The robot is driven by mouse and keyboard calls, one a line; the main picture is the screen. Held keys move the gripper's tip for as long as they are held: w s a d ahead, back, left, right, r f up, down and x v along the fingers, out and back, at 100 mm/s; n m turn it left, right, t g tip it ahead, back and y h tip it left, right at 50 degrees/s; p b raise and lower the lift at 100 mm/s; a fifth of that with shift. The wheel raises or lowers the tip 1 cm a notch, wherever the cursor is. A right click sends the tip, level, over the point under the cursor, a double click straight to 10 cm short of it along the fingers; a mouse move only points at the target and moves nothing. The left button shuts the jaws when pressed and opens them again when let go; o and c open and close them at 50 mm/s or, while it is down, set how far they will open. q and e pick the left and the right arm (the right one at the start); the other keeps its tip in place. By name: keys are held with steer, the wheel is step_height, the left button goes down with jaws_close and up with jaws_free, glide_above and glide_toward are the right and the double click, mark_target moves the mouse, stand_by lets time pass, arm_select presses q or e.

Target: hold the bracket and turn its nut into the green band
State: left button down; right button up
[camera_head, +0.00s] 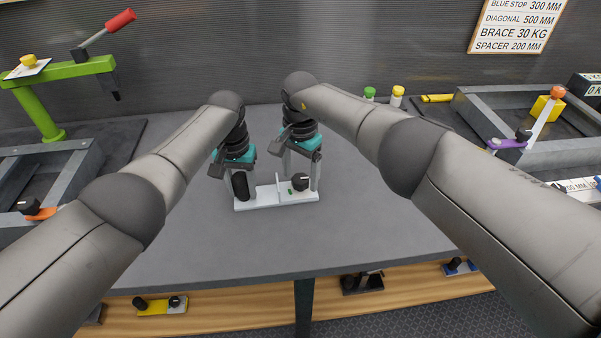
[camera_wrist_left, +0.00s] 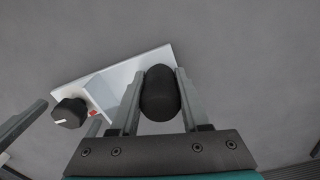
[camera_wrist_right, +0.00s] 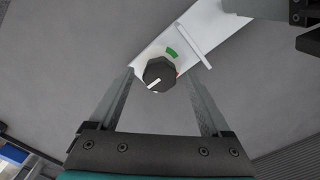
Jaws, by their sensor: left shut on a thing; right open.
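The white bracket (camera_head: 268,196) lies on the grey table, with an upright plate across its middle. My left gripper (camera_wrist_left: 158,88) is shut on the bracket's black grip (camera_head: 241,187) at its left end. The black nut (camera_head: 300,181) is at the right end and has a white pointer line. In the right wrist view the nut (camera_wrist_right: 159,73) stands between the spread fingers of my right gripper (camera_wrist_right: 158,80), which is open around it. The green band (camera_wrist_right: 172,52) lies above right of the nut, while the pointer line points lower left. A bit of red shows beside the nut.
A green clamp stand (camera_head: 40,110) with a red handle and a grey frame stand at the left. Another grey frame (camera_head: 540,140) with a purple piece is at the right. Yellow and green capped pegs stand at the back. The table in front of the bracket is clear.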

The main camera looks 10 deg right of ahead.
steer(key=shift+c, duration=0.4)
jaws_close()
